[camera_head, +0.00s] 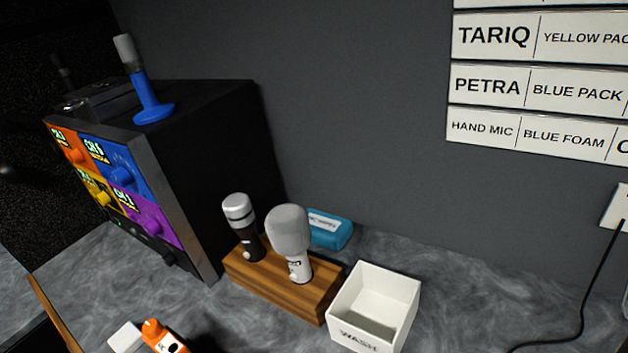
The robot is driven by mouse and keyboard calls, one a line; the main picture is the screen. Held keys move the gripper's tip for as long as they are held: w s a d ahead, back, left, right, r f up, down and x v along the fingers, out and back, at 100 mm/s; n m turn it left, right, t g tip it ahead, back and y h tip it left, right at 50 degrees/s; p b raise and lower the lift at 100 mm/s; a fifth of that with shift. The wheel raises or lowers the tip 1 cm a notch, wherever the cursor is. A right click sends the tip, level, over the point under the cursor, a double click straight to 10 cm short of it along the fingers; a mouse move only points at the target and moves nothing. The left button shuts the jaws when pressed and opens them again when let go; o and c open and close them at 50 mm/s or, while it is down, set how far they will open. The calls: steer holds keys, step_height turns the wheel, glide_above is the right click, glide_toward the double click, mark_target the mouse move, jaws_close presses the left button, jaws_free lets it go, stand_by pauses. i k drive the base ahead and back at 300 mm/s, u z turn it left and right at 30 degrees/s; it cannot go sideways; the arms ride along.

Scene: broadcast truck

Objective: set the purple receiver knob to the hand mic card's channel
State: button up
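The purple receiver panel (166,217) is at the lower right of the front of a black rack unit on the left. Its purple knob (153,225) is seen at a steep angle, so its pointer cannot be read. The panel's small display (126,200) seems to read CH1, but is too small to be sure. The hand mic card (535,136) on the back wall reads HAND MIC, BLUE FOAM; its channel is cut off at the right edge, leaving only part of a letter. My gripper is not in view.
Orange, blue and yellow panels (91,188) adjoin the purple one. A wooden block (285,287) holds two microphones beside a white WASH box (385,290). A teal case (330,232) and an orange object (160,335) lie on the counter.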

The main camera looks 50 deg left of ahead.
mark_target(152, 226)
steer(key=k, duration=1.2)
steer(key=i, duration=0.7)
steer(key=u, duration=0.5)
